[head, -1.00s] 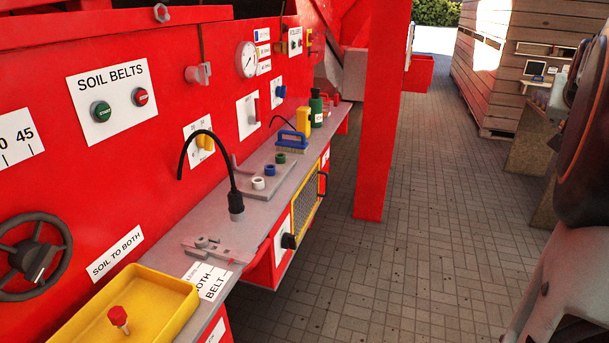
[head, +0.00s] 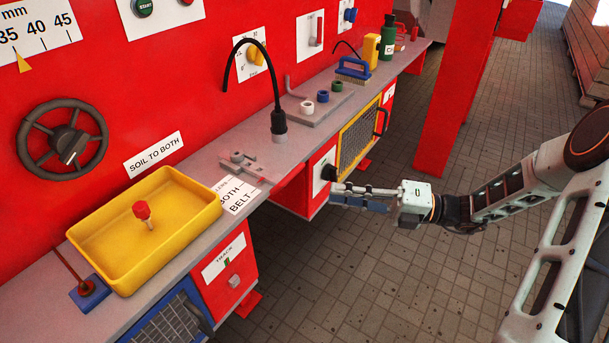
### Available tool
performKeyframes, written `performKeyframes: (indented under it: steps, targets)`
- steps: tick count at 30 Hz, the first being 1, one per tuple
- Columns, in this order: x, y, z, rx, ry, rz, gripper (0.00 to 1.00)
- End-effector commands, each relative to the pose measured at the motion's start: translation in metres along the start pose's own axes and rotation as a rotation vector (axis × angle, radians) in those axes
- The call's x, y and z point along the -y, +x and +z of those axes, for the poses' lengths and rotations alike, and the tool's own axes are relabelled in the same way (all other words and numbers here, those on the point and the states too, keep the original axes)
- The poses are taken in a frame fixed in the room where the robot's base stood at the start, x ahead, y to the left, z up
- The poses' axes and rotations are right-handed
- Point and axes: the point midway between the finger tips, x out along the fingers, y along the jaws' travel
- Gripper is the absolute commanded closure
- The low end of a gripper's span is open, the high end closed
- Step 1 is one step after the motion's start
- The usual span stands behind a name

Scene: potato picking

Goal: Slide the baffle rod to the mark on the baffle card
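I cannot read any card as the baffle card. A black round knob (head: 328,172) sticks out from a white card (head: 318,178) on the red front below the shelf; it may be the baffle rod's end, but I cannot tell. Its markings are too small to read. My gripper (head: 334,194) is just below and right of the knob in the head view, pointing left, with its fingers level. No thing shows between the fingers, and how far apart they are is unclear. Whether it touches the knob is also unclear.
A grey shelf (head: 195,163) carries a yellow tray (head: 105,225) with a red-topped peg (head: 142,212), and a black gooseneck (head: 278,123). A yellow-framed mesh panel (head: 361,137) with a black handle is right of the knob. The paved floor (head: 400,270) is clear.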

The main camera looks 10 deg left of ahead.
Motion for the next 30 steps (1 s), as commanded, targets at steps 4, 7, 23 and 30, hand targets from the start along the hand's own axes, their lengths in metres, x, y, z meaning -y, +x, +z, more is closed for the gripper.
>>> performKeyframes:
  steps: [4, 7, 23, 30]
  targets:
    - [-0.019, 0.008, 0.005, 0.032, 0.095, 0.113, 0.83]
    - [-0.023, 0.015, 0.006, 0.034, 0.106, 0.126, 0.83]
    - [-0.031, 0.102, 0.009, 0.032, 0.102, 0.119, 0.83]
    - [-0.033, 0.115, 0.010, 0.032, 0.102, 0.118, 0.83]
